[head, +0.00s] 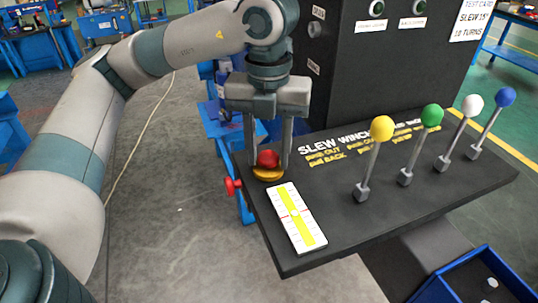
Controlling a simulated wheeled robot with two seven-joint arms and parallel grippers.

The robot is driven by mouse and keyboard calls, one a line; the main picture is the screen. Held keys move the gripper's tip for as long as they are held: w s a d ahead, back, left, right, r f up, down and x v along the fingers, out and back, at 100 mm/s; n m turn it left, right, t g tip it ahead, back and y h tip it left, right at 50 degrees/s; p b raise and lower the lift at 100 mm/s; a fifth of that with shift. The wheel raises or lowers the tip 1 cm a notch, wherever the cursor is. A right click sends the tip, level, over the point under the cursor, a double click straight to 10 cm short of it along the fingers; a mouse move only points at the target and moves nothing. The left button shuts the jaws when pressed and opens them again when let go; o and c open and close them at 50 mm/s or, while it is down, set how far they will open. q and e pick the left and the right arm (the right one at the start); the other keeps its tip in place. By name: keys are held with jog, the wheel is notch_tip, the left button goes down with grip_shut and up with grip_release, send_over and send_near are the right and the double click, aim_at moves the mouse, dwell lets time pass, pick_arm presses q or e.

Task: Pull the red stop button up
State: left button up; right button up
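The red stop button (267,159) sits on a yellow base (267,174) at the left back corner of the black console (400,205). My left gripper (268,155) points down over it, with one finger on each side of the red cap. The left finger looks close to the cap, and a small gap seems to show at the right finger. Whether either finger touches the cap, I cannot tell. My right gripper is not in view.
Levers with yellow (382,128), green (432,115), white (472,105) and blue (505,96) knobs stand to the right. A white and yellow gauge plate (296,217) lies in front of the button. A red knob (232,186) sticks out at the console's left edge.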

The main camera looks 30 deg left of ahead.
aim_at(268, 155)
pick_arm(q)
jog(key=c, duration=0.4)
jog(key=shift+c, duration=0.2)
jog(key=shift+r, duration=0.65)
jog(key=o, duration=0.9)
jog(key=shift+r+p, duration=1.75)
jog(key=shift+r, duration=1.75)
